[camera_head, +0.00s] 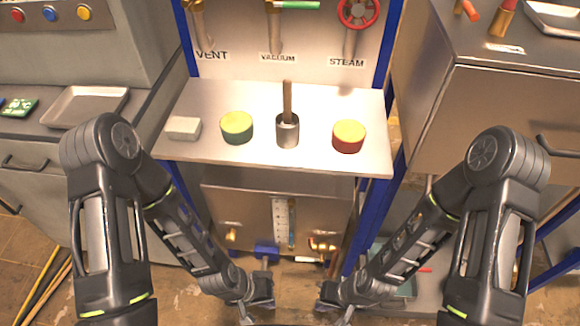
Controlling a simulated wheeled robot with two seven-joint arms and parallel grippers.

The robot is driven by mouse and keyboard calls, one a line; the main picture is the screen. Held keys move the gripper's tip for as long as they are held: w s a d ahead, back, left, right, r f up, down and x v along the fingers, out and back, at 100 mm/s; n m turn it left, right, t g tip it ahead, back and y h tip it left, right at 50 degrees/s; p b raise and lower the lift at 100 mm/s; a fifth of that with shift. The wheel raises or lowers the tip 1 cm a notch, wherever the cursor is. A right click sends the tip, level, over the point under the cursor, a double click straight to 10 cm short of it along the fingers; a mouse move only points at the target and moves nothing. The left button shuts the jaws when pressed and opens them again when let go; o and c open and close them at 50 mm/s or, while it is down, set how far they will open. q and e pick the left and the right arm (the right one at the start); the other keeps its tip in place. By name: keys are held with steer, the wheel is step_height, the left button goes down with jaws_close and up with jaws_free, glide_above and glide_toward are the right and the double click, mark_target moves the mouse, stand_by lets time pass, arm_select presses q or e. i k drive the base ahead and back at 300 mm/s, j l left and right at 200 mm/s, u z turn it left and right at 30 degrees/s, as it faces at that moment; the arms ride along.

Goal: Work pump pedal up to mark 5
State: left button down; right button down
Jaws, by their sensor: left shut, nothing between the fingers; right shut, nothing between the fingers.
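A blue pedal (266,252) sits low in front of the cabinet under the metal table, with a short stem below it. To its right a white upright scale (281,222) with a tube beside it is fixed to the cabinet front; its marks and level are too small to read. My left gripper (258,304) is shut and empty, below and close to the pedal in the picture; I cannot tell whether it touches it. My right gripper (332,308) is shut and empty, lower right of the pedal and apart from it.
On the metal table (210,103) stand a pale block (183,128), a green-yellow tin (237,127), a metal cup with a wooden handle (287,130) and a red-yellow tin (348,136). Brass valves (322,245) sit beside the scale. Blue posts and cabinets flank the space.

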mark_target(263, 273)
steer(key=k+l, duration=0.15)
steer(key=k, duration=1.2)
